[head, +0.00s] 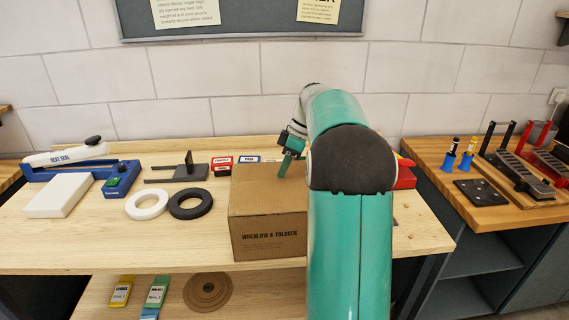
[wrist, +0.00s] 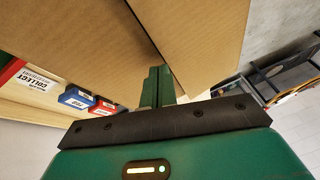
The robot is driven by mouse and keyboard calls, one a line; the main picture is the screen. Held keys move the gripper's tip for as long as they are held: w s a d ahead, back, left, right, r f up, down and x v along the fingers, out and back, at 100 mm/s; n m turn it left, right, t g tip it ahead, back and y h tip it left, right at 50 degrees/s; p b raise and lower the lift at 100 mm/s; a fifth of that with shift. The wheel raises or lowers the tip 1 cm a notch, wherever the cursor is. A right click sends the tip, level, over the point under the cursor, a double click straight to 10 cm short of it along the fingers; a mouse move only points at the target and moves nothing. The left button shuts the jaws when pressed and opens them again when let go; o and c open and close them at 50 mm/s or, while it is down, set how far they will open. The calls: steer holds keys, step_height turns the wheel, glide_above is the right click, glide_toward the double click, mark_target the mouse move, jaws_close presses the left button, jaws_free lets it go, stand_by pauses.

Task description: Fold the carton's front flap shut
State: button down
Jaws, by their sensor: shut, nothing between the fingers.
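The brown cardboard carton (head: 268,218) stands on the light wood bench, with printed lettering on its near side. Its top looks flat and mostly covered, but my arm hides its right part. My gripper (head: 285,170) is over the far part of the carton's top, pointing down, shut and empty. In the wrist view the shut fingers (wrist: 160,72) are close to two cardboard panels, a left one (wrist: 75,35) and a right one (wrist: 205,35), with a narrow dark line between them. I cannot tell which is the front flap or whether the fingers touch it.
A black ring (head: 190,204) and a white ring (head: 147,205) lie left of the carton. A black fixture (head: 180,172), red box (head: 222,161) and blue box (head: 247,159) stand behind them. A blue sealer (head: 85,170) and white block (head: 58,195) are farther left.

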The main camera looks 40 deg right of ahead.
steer(key=shift+w+d+f, duration=0.1)
steer(key=shift+d+f, duration=0.05)
steer(key=shift+f, duration=0.2)
stand_by(0.5)
